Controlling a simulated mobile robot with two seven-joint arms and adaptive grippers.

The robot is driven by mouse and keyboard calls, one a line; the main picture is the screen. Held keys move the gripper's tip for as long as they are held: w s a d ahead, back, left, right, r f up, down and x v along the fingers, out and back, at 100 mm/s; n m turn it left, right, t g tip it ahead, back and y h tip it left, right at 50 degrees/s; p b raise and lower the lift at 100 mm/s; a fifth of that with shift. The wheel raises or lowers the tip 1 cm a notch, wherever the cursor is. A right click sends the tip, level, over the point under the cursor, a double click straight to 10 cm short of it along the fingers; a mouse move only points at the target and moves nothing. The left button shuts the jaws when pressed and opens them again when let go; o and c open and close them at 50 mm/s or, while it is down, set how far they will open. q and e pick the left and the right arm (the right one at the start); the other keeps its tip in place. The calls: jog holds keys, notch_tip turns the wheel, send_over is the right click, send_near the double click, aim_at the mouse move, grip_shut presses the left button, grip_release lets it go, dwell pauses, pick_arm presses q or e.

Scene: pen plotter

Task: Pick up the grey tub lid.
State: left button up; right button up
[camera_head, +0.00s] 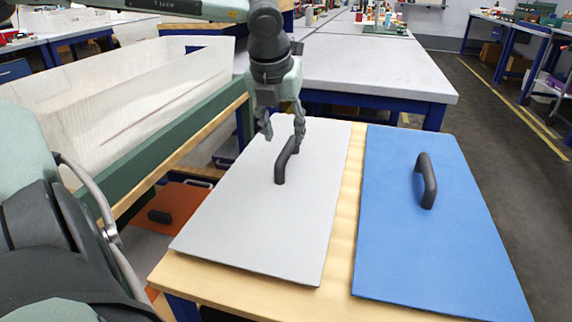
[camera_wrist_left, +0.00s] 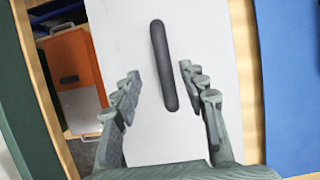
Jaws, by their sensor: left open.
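The grey tub lid (camera_head: 255,220) lies flat on the wooden table, with a dark upright handle (camera_head: 284,164) near its middle. My left gripper (camera_head: 284,130) is open above the lid, at the far part of the handle. In the left wrist view the lid (camera_wrist_left: 205,40) lies below, and its handle (camera_wrist_left: 163,65) runs lengthwise between the two spread fingers of my left gripper (camera_wrist_left: 157,88). Neither finger shows contact with the handle in that view. The fingers hide a little of the lid in the head view. My right gripper is not in view.
A blue lid (camera_head: 425,240) with a dark handle lies to the right of the grey one on the wooden table (camera_head: 225,295). A long whitish tub (camera_head: 120,100) stands at the left. An orange panel (camera_head: 172,205) sits lower, between them. A grey-topped workbench (camera_head: 375,70) stands behind.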

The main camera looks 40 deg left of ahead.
aim_at(288, 146)
pick_arm(q)
jog(key=x, duration=0.5)
jog(key=shift+d+f, duration=0.3)
grip_shut()
jog(key=shift+r, duration=0.1)
